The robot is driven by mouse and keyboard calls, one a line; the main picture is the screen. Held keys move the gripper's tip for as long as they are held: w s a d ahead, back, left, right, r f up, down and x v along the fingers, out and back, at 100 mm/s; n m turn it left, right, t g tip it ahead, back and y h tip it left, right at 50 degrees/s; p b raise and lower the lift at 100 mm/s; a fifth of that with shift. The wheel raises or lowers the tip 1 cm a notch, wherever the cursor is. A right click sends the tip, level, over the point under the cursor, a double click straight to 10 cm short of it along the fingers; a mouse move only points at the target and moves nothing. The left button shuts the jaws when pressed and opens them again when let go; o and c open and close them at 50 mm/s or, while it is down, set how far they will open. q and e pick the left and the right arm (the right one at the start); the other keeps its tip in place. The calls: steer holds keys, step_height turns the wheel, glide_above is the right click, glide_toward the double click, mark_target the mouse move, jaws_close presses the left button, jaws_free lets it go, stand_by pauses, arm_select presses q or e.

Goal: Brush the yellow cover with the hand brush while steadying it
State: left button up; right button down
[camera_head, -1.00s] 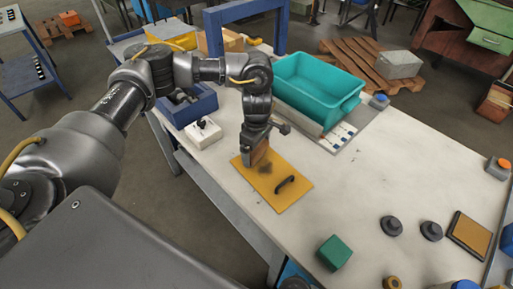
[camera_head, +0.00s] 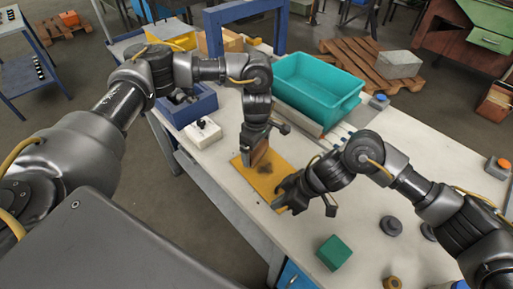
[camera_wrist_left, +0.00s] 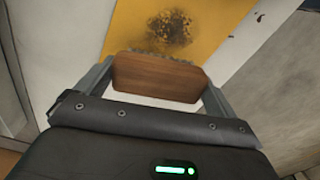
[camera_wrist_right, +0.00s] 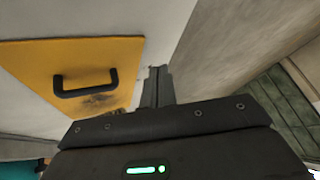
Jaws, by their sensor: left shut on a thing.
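The yellow cover (camera_head: 250,174) lies flat on the white table, with a dark smudge on it that shows clearly in the left wrist view (camera_wrist_left: 168,28). My left gripper (camera_head: 254,150) is shut on the wooden hand brush (camera_wrist_left: 158,77), held upright at the cover's far left part; bristle contact is unclear. My right gripper (camera_wrist_right: 158,88) has its fingers together and looks empty. It is beside the cover's edge, apart from the black handle (camera_wrist_right: 85,83). In the head view, the right gripper (camera_head: 280,205) hides the handle and the cover's near right part.
A teal bin (camera_head: 315,85) stands behind the cover, and a blue box (camera_head: 190,105) and white block (camera_head: 203,133) stand to its left. A green block (camera_head: 334,252) and black disc (camera_head: 391,225) lie at the near right. The table's front edge runs close to the cover.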

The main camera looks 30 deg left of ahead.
steer(key=shift+n+t+h, duration=0.3)
steer(key=shift+n+t, duration=0.5)
steer(key=shift+t, duration=0.1)
steer(key=w+d+r, duration=0.1)
steer(key=w, duration=0.1)
steer(key=w+r, duration=0.1)
steer(key=w, duration=0.2)
steer(key=w+d+r, duration=0.1)
steer(key=w, duration=0.1)
steer(key=shift+w+d, duration=0.2)
steer(key=shift+d, duration=0.1)
steer(key=shift+f, duration=2.55)
steer(key=shift+s+f, duration=0.1)
steer(key=shift+f, duration=0.45)
arm_select(q)
steer(key=shift+f, duration=1.3)
arm_select(e)
steer(key=shift+s+d+f, duration=0.1)
steer(key=shift+f, duration=0.05)
arm_select(q)
steer(key=shift+s+d+r, duration=0.1)
steer(key=shift+s+d, duration=0.15)
steer(key=shift+d, duration=0.35)
steer(key=shift+s+d+f, duration=0.1)
steer(key=shift+s+d, duration=0.15)
steer(key=shift+d, duration=0.35)
steer(key=shift+s+d+r, duration=0.1)
steer(key=shift+s+d, duration=0.15)
steer(key=shift+d, duration=0.35)
